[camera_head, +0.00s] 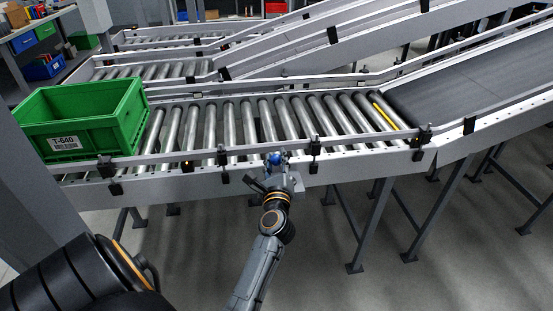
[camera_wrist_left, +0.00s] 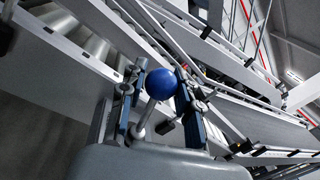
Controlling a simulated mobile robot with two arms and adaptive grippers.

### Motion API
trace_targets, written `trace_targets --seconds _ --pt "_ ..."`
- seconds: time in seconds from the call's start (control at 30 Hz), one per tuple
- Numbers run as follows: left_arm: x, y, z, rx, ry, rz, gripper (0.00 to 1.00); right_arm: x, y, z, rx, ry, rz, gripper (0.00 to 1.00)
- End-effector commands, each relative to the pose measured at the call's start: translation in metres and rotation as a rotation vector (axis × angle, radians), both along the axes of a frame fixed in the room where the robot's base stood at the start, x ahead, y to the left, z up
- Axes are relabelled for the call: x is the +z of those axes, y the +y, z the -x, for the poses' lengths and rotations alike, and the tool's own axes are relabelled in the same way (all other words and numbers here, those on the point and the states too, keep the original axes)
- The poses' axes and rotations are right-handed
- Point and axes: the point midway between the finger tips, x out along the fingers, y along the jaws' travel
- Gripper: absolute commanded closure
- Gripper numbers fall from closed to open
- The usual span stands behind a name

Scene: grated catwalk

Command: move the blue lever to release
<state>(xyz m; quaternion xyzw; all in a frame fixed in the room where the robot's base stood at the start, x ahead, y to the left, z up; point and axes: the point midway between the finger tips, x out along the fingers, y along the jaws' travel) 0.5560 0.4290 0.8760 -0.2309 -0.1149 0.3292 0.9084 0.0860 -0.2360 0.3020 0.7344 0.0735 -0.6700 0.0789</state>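The blue lever has a round blue knob (camera_head: 274,158) at the near side rail of the roller conveyor. In the left wrist view the knob (camera_wrist_left: 161,85) sits on a pale metal stem between two dark fingers. My left gripper (camera_head: 276,172) is at the lever, just below the knob in the head view. Its fingers stand apart on either side of the knob, with a small gap on the left; the right finger looks very near it, and contact cannot be told. The lever's base is mostly hidden by the gripper. My right gripper is not in view.
A green crate (camera_head: 118,124) labelled T-640 stands on the rollers (camera_head: 232,130) at the left. A dark belt (camera_head: 455,77) slopes up at the right. The conveyor's side rail (camera_head: 370,160) runs right beside my gripper. Open grey floor (camera_head: 400,260) lies in front.

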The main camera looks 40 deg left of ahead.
Motion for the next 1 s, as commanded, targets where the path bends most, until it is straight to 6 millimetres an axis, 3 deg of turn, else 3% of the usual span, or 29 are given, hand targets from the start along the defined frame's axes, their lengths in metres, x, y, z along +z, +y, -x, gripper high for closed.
trace_targets --seconds 0.1,0.47,1.0 --pt "-0.001 0.0 0.0 0.0 0.002 0.001 0.46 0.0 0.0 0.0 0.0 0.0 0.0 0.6" --pt "0.006 0.0 0.0 0.001 -0.005 -0.002 0.46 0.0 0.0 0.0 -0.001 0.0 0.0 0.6" --pt "0.092 0.0 0.0 0.0 -0.005 -0.001 0.46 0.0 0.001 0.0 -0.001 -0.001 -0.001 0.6"
